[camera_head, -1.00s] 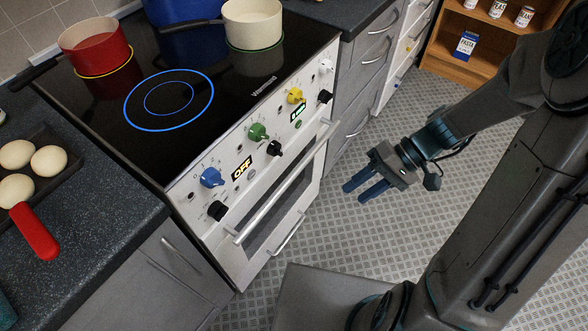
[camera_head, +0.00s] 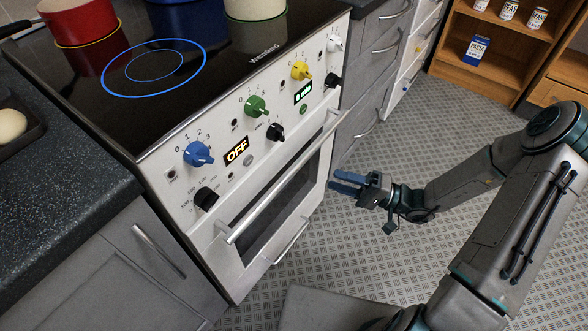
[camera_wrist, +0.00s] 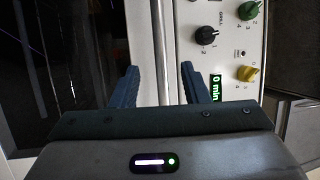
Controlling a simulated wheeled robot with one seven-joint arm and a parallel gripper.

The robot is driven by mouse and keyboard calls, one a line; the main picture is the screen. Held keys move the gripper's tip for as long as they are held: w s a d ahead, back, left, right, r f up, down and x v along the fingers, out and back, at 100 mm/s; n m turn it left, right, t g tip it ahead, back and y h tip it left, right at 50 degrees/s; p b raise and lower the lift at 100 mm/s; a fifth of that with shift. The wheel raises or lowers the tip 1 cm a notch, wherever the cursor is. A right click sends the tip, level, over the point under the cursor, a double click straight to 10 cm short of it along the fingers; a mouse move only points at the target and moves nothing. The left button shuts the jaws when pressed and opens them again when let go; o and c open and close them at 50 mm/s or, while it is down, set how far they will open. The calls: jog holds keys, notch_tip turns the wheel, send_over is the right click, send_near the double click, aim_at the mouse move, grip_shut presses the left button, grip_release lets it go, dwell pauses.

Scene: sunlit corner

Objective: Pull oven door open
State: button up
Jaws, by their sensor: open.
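The oven (camera_head: 226,262) is a white-fronted cooker with a shut door. Its door has a dark window (camera_head: 272,205) and a long light bar handle (camera_head: 285,180) along the top. My gripper (camera_head: 335,182) is open and empty, to the right of the door near the handle's right end, with its fingers pointing left toward the oven front. In the wrist view my two blue fingers (camera_wrist: 157,85) are apart, with a pale vertical bar, which looks like the handle, between them. I cannot tell whether they touch it.
Knobs, such as the blue one (camera_head: 199,153), line the panel above the door. A lower handle (camera_head: 291,242) sits beneath it. Grey drawers (camera_head: 368,85) stand to the right of the oven. Patterned floor (camera_head: 340,250) is clear in front. A wooden shelf (camera_head: 480,65) stands at the back.

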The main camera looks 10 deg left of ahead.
aim_at(295, 168)
jog(key=a, duration=0.4)
jog(key=a+r+b, duration=0.1)
jog(key=a, duration=0.3)
jog(key=a+r, duration=0.1)
jog(key=a, duration=0.3)
jog(key=shift+s+r, duration=0.1)
grip_shut()
jog(key=shift+b, duration=0.3)
